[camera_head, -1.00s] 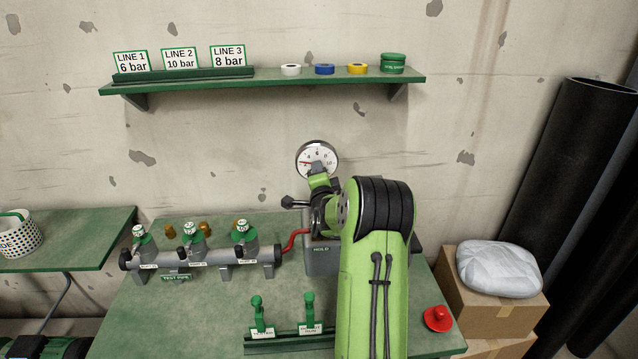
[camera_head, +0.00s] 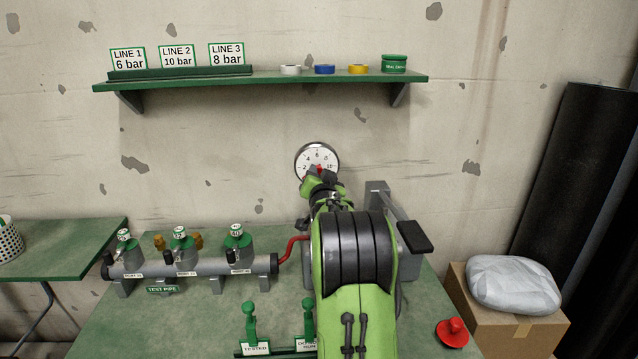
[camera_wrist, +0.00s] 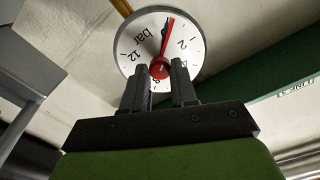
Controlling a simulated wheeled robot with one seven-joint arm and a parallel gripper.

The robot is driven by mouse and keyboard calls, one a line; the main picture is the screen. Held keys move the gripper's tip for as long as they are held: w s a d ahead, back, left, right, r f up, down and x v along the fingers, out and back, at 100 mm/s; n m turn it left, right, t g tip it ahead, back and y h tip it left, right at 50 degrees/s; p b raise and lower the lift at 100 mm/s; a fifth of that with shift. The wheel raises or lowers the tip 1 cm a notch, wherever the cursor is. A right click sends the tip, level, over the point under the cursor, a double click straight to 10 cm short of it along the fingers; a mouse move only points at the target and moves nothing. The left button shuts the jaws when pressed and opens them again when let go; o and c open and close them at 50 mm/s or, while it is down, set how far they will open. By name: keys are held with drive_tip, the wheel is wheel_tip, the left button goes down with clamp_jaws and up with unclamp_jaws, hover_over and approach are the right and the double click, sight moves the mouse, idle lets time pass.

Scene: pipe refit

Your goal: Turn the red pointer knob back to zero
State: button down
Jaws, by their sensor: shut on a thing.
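The round white gauge (camera_head: 318,153) is on the wall above the bench, and its dial (camera_wrist: 190,52) also fills the top of the wrist view. The red pointer knob (camera_wrist: 160,69) is at the dial's centre. Its red pointer (camera_wrist: 168,38) points up and slightly right in the wrist view, between the "bar" lettering and the 2, at about the zero end; the mark under it cannot be read. My gripper (camera_wrist: 161,80) is shut on the knob, one dark finger on each side. In the head view my gripper (camera_head: 318,174) covers the lower dial.
A shelf (camera_head: 260,80) with pressure cards and tape rolls is above the gauge. A box (camera_head: 505,325) stands at right.

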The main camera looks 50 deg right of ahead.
drive_tip(key=shift+f+n, duration=0.15)
drive_tip(key=shift+n, duration=0.45)
drive_tip(key=c, duration=0.9)
unclamp_jaws()
drive_tip(key=v, duration=1.5)
drive_tip(key=shift+s+a, duration=0.25)
drive_tip(key=shift+s, duration=0.05)
